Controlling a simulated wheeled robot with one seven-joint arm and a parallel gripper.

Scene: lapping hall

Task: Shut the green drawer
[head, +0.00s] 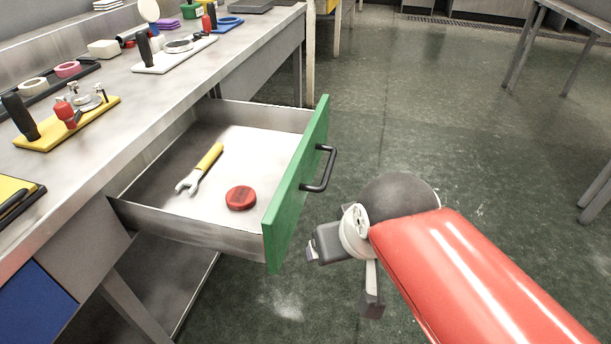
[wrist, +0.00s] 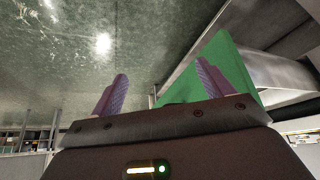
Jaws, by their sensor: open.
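The green drawer (head: 297,187) is pulled well out from under the workbench in the head view. Its front is green with a black bar handle (head: 320,170) on the outer face. Inside lie a yellow-handled wrench (head: 201,168) and a red round puck (head: 241,198). My gripper (head: 342,277) is to the right of the drawer front, near its lower end, apart from it, with nothing between its fingers. In the wrist view, my gripper's two purple fingers (wrist: 160,95) stand wide apart, and the green drawer front (wrist: 215,75) shows behind the right finger.
The metal workbench (head: 120,90) carries a yellow board (head: 85,122) with tools, a white board (head: 175,54) and tape rolls (head: 68,69). A blue panel (head: 35,305) is below the bench. Open green floor (head: 430,110) lies right of the drawer; another table (head: 570,15) stands far right.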

